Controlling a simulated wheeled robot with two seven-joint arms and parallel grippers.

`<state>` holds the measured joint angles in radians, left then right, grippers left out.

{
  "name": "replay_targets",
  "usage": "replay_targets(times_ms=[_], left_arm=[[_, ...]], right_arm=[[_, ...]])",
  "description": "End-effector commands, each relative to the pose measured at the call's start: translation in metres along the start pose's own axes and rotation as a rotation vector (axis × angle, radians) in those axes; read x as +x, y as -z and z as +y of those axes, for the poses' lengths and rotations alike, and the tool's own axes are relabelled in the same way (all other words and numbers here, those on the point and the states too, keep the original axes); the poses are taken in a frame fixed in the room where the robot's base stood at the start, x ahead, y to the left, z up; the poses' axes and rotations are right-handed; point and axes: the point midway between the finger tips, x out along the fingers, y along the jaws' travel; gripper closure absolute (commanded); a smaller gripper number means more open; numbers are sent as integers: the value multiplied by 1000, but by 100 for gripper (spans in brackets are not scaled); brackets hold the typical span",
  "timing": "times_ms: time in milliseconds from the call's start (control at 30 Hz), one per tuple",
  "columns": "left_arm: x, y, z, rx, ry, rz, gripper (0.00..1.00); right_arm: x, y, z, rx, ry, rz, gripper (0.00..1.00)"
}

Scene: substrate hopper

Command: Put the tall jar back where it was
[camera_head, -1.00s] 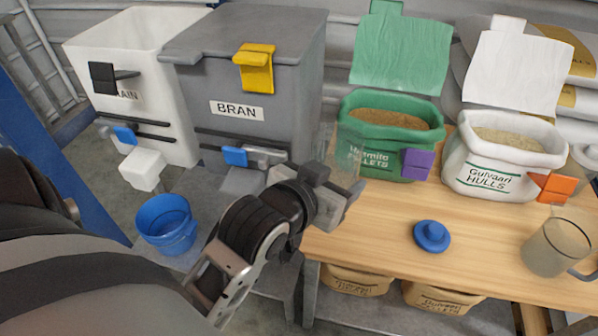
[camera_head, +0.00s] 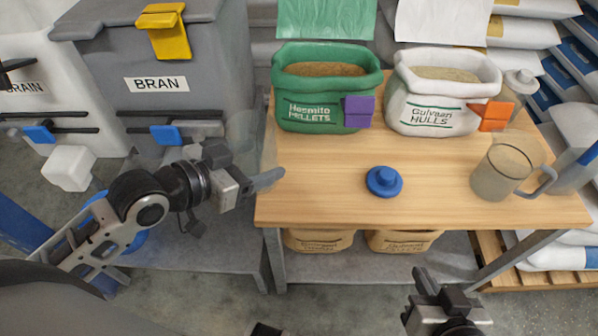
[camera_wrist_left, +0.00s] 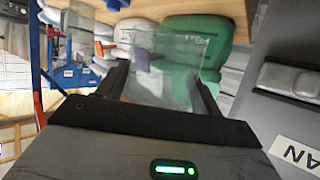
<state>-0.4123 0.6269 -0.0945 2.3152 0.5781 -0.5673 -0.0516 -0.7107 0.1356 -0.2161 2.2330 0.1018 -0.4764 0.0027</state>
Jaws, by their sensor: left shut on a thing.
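My left gripper (camera_head: 258,182) is shut on the tall jar, a clear glass-like vessel. The jar shows between the two fingers in the left wrist view (camera_wrist_left: 158,68). In the head view the jar is faint and hard to outline, upright at the table's left edge, in front of the grey BRAN bin. I cannot tell whether it touches the table. A blue knobbed lid (camera_head: 384,181) lies on the wooden table (camera_head: 330,205). My right gripper (camera_head: 438,292) is low at the bottom, in front of the table; its finger opening is unclear.
The green pellets bag (camera_head: 310,112) and white hulls bag (camera_head: 428,112) stand at the table's back. A clear mug (camera_head: 500,172) and a small lidded jar (camera_head: 517,88) are at the right. The grey BRAN bin (camera_head: 190,65) is left.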

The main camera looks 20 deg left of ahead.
Motion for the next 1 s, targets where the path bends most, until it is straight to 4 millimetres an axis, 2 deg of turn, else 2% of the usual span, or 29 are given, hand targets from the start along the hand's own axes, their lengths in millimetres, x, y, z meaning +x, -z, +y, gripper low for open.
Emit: replay_targets(times_ms=[33,200,400,500,733,900,1000], left_arm=[[16,2,0,-2,1,9,66],[62,0,-1,-2,0,6,66],[105,-25,-2,-1,0,1,66],[117,-31,-2,0,1,1,66],[131,-38,-2,1,0,1,66],[140,-63,-2,-1,0,-2,66],[141,-66,-2,1,1,0,66]], right_arm=[[1,-2,0,-2,0,1,100],[3,-2,1,-6,1,10,100],[6,-4,2,-14,2,27,100],[7,-5,2,-16,3,29,100],[6,-6,1,-19,5,34,100],[9,-11,2,-22,6,37,100],[8,-12,1,-24,7,36,100]])
